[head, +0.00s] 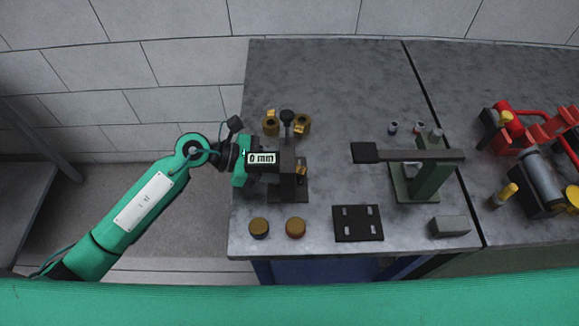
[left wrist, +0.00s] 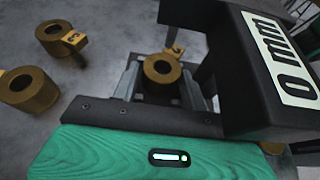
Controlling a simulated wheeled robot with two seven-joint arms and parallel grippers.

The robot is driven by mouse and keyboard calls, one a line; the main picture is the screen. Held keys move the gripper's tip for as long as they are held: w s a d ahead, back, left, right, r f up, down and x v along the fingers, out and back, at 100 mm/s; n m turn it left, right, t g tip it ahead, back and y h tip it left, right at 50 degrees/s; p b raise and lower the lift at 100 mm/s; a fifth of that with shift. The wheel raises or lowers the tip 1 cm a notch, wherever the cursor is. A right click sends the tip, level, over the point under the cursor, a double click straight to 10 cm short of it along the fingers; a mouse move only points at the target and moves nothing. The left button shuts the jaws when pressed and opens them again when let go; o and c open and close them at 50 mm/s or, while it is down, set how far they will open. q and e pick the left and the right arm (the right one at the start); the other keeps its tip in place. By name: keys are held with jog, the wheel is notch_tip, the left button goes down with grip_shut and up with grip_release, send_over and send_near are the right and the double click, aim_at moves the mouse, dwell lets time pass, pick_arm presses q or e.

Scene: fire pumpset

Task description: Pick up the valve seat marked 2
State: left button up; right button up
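Three brass ring-shaped seats with yellow tags are in view. Two stand side by side at the back left of the table, a left one (head: 270,123) and a right one (head: 302,124). In the left wrist view they show at upper left (left wrist: 57,40) and lower left (left wrist: 30,90). The tag marks are too small or turned to read surely. My left gripper (left wrist: 160,85) has its grey fingers apart on both sides of this seat. My right gripper is out of view.
Two brown discs (head: 259,228), (head: 295,228) lie in front. A black plate (head: 358,223) and a green press (head: 432,180) stand to the right.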

pick_arm(q)
grip_shut()
jog(key=shift+r, duration=0.1)
